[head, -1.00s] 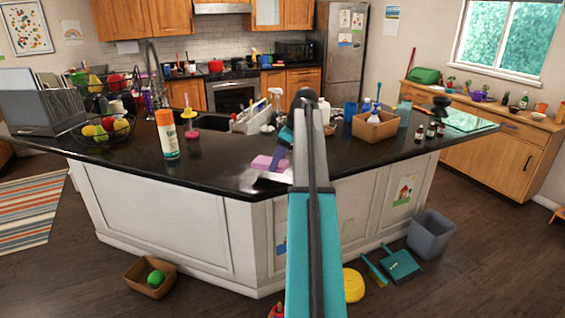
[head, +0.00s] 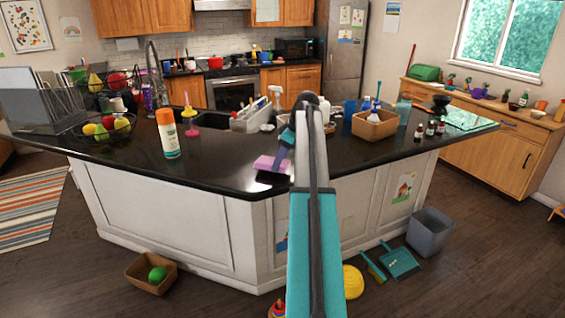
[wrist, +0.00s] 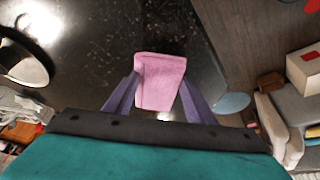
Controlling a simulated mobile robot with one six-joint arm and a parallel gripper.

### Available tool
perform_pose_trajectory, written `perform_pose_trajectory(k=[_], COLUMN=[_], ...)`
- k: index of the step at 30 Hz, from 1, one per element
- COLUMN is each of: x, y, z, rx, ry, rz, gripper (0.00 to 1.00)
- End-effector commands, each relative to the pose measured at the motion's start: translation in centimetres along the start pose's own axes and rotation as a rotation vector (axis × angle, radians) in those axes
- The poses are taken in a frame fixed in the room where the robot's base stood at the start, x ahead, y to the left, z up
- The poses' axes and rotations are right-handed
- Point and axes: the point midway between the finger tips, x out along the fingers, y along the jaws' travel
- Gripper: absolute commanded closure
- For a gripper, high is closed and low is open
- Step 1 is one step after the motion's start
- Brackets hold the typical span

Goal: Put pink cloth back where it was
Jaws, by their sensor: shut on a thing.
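The pink cloth (head: 266,163) is a folded, flat pink piece near the counter's front corner in the head view. In the wrist view the cloth (wrist: 160,82) stands out between two purple fingers. My gripper (wrist: 158,100) is shut on its near end; the gripper (head: 279,158) also shows in the head view, partly behind my arm. The cloth is over the dark countertop (head: 225,178), with a dark patch just below it. I cannot tell whether it touches the surface.
An orange-capped bottle (head: 168,135), a pink-based plunger (head: 190,120) and a fruit basket (head: 104,128) stand to the left. A white caddy (head: 250,121) is behind, by the sink. The counter's front left is clear.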

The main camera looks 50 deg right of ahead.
Motion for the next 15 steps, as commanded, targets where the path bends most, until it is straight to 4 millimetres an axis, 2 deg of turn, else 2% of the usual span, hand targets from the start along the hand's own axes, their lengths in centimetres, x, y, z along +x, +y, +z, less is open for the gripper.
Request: perform_pose_trajectory(k=[7, 15], x=[1.6, 1.9], y=[-0.1, 0.0], z=[0.7, 0.8], rx=[0.001, 0.0], ry=[0.0, 0.0], rz=[-0.001, 0.001], gripper=[0.74, 0.74])
